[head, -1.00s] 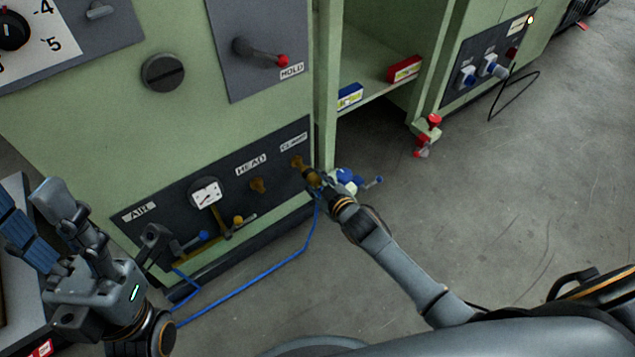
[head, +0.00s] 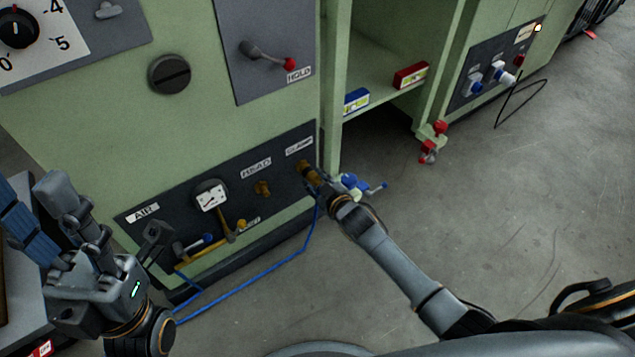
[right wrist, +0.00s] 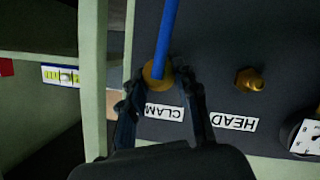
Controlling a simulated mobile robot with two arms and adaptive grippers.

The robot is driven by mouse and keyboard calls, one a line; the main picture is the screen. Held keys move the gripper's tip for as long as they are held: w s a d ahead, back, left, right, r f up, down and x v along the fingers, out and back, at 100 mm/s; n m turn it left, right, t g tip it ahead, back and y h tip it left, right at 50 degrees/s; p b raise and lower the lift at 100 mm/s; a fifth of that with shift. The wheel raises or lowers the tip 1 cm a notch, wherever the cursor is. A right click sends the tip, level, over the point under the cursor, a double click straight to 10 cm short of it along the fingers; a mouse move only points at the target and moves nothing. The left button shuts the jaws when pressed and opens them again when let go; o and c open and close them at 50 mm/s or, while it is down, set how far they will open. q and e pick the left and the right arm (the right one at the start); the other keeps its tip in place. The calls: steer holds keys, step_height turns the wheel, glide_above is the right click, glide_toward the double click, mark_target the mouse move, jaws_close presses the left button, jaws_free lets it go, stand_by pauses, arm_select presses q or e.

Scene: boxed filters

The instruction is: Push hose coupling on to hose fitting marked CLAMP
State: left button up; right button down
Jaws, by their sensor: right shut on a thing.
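The CLAMP fitting (head: 302,167) is brass and sits at the right end of the dark panel, below its white label (head: 299,145). My right gripper (head: 322,187) is shut on the brass hose coupling (right wrist: 156,75), which lines up with the fitting. In the right wrist view the coupling covers the fitting, so I cannot tell how far it is seated. The blue hose (right wrist: 168,35) runs from the coupling; in the head view it drops to the floor (head: 270,268). My left gripper (head: 105,215) is open and empty at the lower left, away from the panel.
A brass HEAD fitting (head: 262,188) is left of CLAMP. Open floor (head: 470,230) lies to the right.

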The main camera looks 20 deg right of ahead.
steer(key=shift+w+a, duration=0.2)
steer(key=shift+w, duration=0.3)
steer(key=c, duration=0.9)
jaws_free()
steer(key=shift+s, duration=0.25)
steer(key=v, duration=1.1)
steer(key=shift+s+d+r, duration=0.15)
steer(key=shift+s+r, duration=0.05)
steer(key=shift+r, duration=0.05)
